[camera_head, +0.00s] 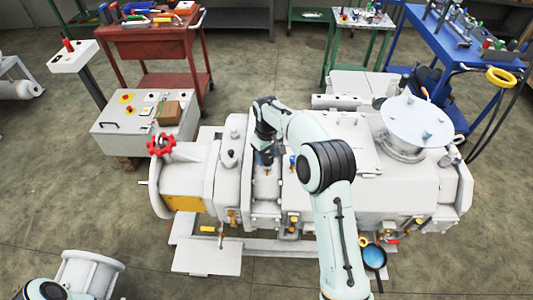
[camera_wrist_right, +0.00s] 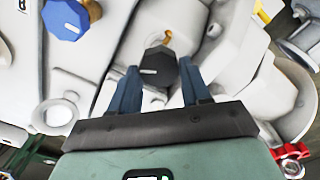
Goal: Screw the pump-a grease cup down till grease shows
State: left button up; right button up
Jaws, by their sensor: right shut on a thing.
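A dark, faceted cup cap (camera_wrist_right: 158,66) with a white mark sits on the pump between my right fingers in the right wrist view; I take it for the pump-a grease cup. My right gripper (camera_wrist_right: 160,88) is shut on it, one blue finger on each side. In the head view, my right gripper (camera_head: 265,160) reaches down onto the white pump (camera_head: 400,190), and the wrist hides most of the cup. I cannot make out any grease. My left arm shows only at the bottom left edge; its gripper is out of view.
A blue cap (camera_wrist_right: 65,18) on a brass fitting stands beside the cup. A red handwheel (camera_head: 161,145) is at the pump's left end. A control box (camera_head: 145,125) stands behind left. A red cart (camera_head: 150,45) and a blue bench (camera_head: 455,50) stand farther back.

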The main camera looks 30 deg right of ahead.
aim_at(268, 157)
jog(key=m+p, duration=0.1)
jog(key=m, duration=0.3)
jog(key=shift+d+r+m, duration=0.1)
jog(key=shift+m, duration=0.2)
pick_arm(q)
jog(key=w+r+p, duration=0.1)
jog(key=w+r, duration=0.2)
jog(key=shift+w, duration=0.15)
pick_arm(e)
jog(key=m, duration=0.4)
jog(key=shift+d+m, duration=0.1)
jog(key=shift+m, duration=0.2)
pick_arm(q)
jog(key=shift+r, duration=0.1)
pick_arm(e)
jog(key=o, duration=1.1)
jog(key=shift+c, duration=0.2)
pick_arm(q)
jog(key=shift+w+r+t, duration=0.25)
jog(key=shift+w+t, duration=0.05)
jog(key=shift+w, duration=0.1)
pick_arm(e)
notch_tip(268, 157, up, 13)
